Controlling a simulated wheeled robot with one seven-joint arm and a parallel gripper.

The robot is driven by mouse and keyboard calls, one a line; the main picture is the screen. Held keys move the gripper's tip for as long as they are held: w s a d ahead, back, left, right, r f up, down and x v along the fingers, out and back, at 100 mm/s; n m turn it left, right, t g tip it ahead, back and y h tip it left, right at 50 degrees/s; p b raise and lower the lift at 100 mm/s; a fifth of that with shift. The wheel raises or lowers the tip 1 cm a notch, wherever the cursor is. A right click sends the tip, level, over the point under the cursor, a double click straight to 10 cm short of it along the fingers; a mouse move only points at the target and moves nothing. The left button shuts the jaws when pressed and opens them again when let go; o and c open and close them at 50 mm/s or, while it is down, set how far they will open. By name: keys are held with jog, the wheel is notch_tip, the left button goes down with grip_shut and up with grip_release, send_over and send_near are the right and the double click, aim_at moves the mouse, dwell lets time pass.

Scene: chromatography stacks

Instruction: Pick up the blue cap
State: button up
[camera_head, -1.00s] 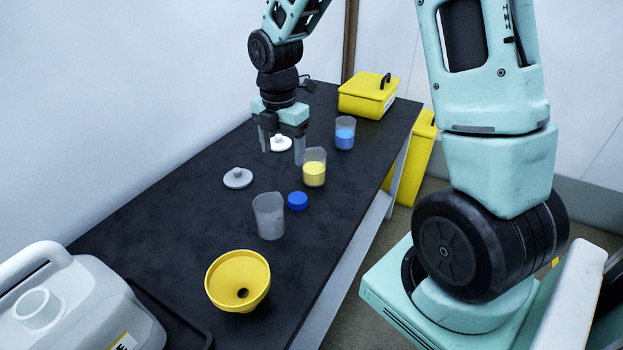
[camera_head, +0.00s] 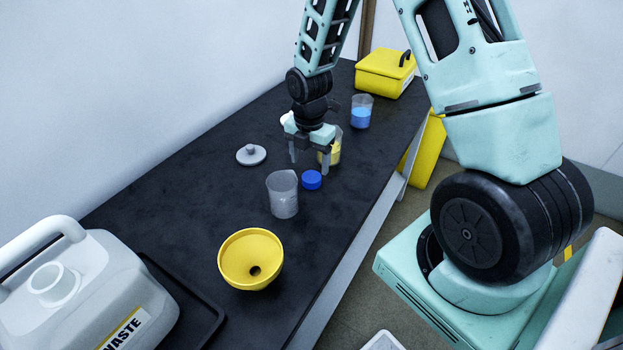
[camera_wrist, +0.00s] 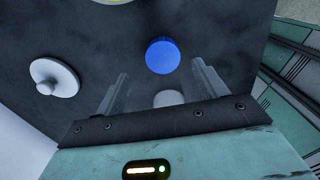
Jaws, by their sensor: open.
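The blue cap (camera_head: 311,180) is a small round disc lying on the black bench, just right of the empty clear beaker. It also shows whole in the wrist view (camera_wrist: 162,56), beyond the fingertips and roughly in line with the gap between them. My gripper (camera_head: 309,166) points down over the bench close to the cap, fingers apart and empty. In the wrist view my two fingers (camera_wrist: 160,72) stand apart with no cap between them. The exact height of the fingertips above the cap is hard to tell.
The empty beaker (camera_head: 283,196) stands close beside the cap. A beaker with yellow liquid (camera_head: 336,152) is just behind my gripper. A grey-white lid (camera_head: 251,155), blue-liquid beaker (camera_head: 361,118), yellow funnel (camera_head: 250,262), yellow box (camera_head: 384,75) and white waste can (camera_head: 75,290) stand around.

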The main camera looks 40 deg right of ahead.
aim_at(311, 177)
jog(key=f, duration=0.5)
jog(key=shift+s+d, duration=0.15)
jog(key=shift+s, duration=0.05)
jog(key=shift+c, duration=0.2)
jog(key=c, duration=1)
jog(key=shift+o, duration=0.2)
